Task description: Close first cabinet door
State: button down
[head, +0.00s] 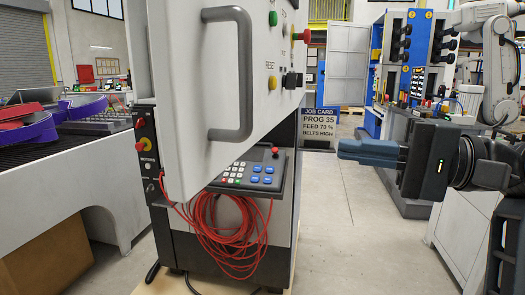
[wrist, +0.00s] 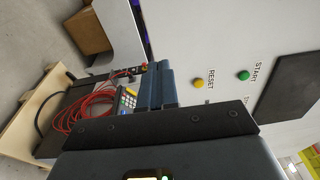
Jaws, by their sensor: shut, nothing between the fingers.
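The white cabinet door (head: 180,110) with a grey bar handle (head: 229,75) fills the upper middle of the head view. It stands out from the dark cabinet body below, so it looks open; its top is cut off and I cannot tell the angle. My gripper (head: 342,149) is right of the door, pointing left, shut and empty. No contact with the handle shows. In the wrist view, which is turned sideways, my shut fingers (wrist: 160,86) show in front of a white face (wrist: 215,45) with RESET and START buttons. The handle is not visible there.
Below the door are a keypad console (head: 250,172) and a coiled red cable (head: 225,235). A bench with purple parts (head: 100,107) stands left. A blue and white machine (head: 405,60) and another robot arm (head: 495,60) are right. Bare floor (head: 345,235) lies right of the cabinet.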

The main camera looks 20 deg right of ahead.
jog(key=s+r+x, duration=0.1)
jog(key=x, duration=1.2)
jog(key=shift+a+n+g, duration=0.3)
jog(key=shift+a+g, duration=0.1)
jog(key=shift+a, duration=0.15)
jog(key=shift+w, duration=0.15)
